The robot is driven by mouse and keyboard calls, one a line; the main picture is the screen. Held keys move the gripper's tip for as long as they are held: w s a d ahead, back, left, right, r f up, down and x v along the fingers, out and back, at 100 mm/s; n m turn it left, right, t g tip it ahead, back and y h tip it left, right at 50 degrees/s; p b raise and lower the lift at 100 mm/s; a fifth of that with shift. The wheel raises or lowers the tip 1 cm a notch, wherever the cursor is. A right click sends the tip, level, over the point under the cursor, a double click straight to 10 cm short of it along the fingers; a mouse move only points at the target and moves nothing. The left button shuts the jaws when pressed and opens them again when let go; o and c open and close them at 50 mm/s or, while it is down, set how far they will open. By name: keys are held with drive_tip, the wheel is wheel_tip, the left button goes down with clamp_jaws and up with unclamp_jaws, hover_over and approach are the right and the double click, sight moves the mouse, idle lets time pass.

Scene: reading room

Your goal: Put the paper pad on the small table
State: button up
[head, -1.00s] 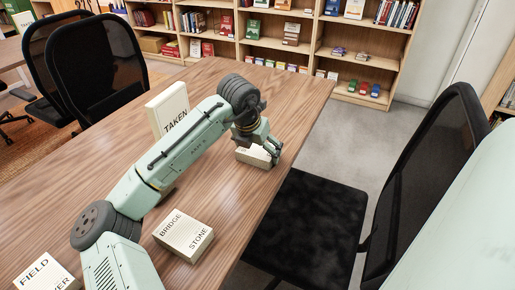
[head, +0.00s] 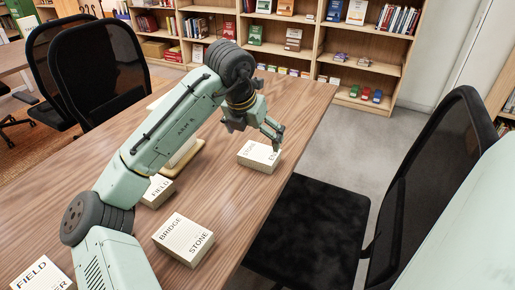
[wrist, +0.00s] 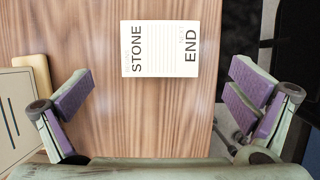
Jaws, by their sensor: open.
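A white block-like paper pad (head: 258,158) marked STONE END lies flat near the right edge of the long wooden table. It also shows in the wrist view (wrist: 160,62), lying between and beyond my finger lines. My gripper (head: 272,133) is open and empty above this pad, apart from it. In the wrist view my spread fingers (wrist: 160,100) stand wide on either side, with bare wood between them. Similar pads marked BRIDGE STONE (head: 183,240) and FIELD (head: 157,190) lie closer to me. No separate small table can be made out.
The wooden table (head: 100,205) has clear room around the pads. Black chairs stand at the left (head: 105,75) and right (head: 425,190). Bookshelves (head: 310,45) line the back.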

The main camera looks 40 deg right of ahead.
drive_tip(key=shift+v, duration=1.8)
